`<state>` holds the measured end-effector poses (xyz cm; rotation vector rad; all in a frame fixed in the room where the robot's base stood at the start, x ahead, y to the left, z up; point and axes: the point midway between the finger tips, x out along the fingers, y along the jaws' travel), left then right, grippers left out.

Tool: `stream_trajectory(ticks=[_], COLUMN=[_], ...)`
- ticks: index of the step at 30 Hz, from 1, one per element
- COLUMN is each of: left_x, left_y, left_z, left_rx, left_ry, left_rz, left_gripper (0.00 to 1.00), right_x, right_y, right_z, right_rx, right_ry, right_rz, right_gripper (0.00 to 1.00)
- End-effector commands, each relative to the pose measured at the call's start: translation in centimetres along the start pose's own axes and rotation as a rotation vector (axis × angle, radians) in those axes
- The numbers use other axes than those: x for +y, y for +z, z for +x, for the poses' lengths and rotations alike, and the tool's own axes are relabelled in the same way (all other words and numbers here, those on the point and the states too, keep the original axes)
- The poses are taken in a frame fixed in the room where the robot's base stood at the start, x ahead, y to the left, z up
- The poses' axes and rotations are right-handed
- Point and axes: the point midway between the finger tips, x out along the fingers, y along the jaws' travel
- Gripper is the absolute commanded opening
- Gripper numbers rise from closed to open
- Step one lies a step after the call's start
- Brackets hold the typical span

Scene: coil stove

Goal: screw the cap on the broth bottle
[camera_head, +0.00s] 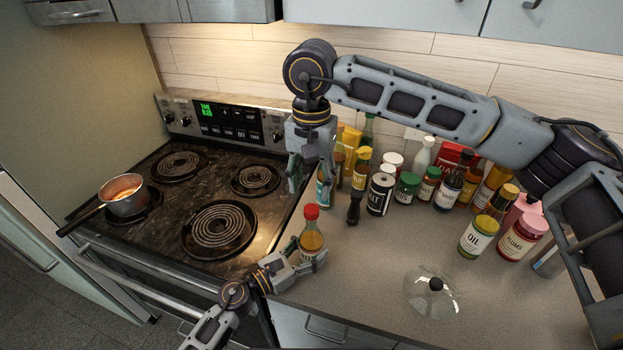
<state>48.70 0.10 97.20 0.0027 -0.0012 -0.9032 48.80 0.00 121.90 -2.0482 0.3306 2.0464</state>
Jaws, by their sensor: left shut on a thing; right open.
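The broth bottle (311,241) stands upright at the left front of the counter, with amber contents and a partly hidden label. A red cap (311,212) sits on its top; I cannot tell how tightly it is seated. My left gripper (303,262) comes in low from the front left and is shut around the lower part of the bottle. My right gripper (309,181) is open and empty. It points down above and slightly behind the cap, apart from it.
A coil stove (175,222) with a saucepan (126,196) is on the left. Several jars and bottles crowd the counter behind and right, including an oil bottle (478,236) and a plums jar (520,240). A glass lid (430,293) lies front right. Counter between is clear.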

Motion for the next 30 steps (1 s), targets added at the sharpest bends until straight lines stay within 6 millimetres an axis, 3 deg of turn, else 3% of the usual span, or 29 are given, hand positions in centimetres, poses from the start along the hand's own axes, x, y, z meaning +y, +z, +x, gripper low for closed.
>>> stream_trajectory(ticks=[17,30], left_x=[0.0,0.0], left_y=[0.0,0.0], left_z=[0.0,0.0], left_rx=[0.001,0.001], left_ry=[0.0,0.0], left_rz=[0.001,0.001], left_gripper=[0.0,0.0], right_x=[0.0,0.0], right_y=[0.0,0.0], right_z=[0.4,4.5], right_rx=[-0.001,-0.001], right_ry=[0.001,0.001], right_rz=[-0.008,-0.007], right_gripper=[0.49,0.49])
